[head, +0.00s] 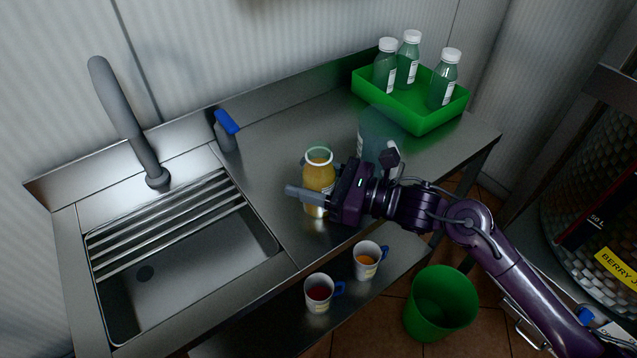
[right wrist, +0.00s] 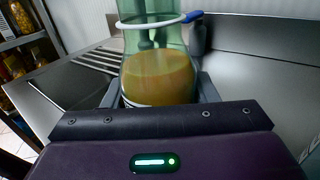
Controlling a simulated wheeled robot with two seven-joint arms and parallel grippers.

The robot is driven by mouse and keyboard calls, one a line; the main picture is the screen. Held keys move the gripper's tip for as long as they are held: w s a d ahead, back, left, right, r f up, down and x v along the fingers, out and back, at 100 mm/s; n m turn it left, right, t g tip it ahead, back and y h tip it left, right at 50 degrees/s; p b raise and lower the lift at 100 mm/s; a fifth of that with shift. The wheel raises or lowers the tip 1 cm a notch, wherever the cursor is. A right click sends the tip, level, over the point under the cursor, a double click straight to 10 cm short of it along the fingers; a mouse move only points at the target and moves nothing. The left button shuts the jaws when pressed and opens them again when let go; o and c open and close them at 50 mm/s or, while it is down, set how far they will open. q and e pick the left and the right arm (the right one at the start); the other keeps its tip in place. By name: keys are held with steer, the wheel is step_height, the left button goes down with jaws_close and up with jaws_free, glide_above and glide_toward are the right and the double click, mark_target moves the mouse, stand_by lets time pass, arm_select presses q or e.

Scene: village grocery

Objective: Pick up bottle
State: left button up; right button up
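A clear, green-tinted bottle (head: 319,172) holding orange liquid, with a pale ring at its top, stands upright on the steel counter to the right of the sink. My right gripper (head: 297,176) reaches it from the right, with one finger in front of the bottle and one behind. In the right wrist view the bottle (right wrist: 158,75) sits between the two fingers of the gripper (right wrist: 159,90), one close along each side. Whether both fingers press on it cannot be made out. My left gripper is not in view.
A green tray (head: 431,119) with three white-capped bottles stands at the counter's back right. A large translucent container (head: 371,128) stands behind my gripper. The sink (head: 181,268) is at left. Two mugs (head: 319,293) (head: 368,260) sit on a lower shelf, beside a green bin (head: 440,303).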

mark_target(309, 167)
steer(key=shift+r, duration=0.15)
steer(key=c, duration=0.6)
steer(key=shift+r, duration=0.1)
steer(key=shift+r, duration=1.25)
step_height(309, 167, up, 14)
steer(key=shift+r+b, duration=0.15)
steer(key=shift+b, duration=0.4)
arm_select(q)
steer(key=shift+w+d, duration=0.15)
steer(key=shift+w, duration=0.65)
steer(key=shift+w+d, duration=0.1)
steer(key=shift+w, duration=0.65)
arm_select(e)
steer(key=shift+r, duration=1.35)
steer(key=shift+r, duration=0.1)
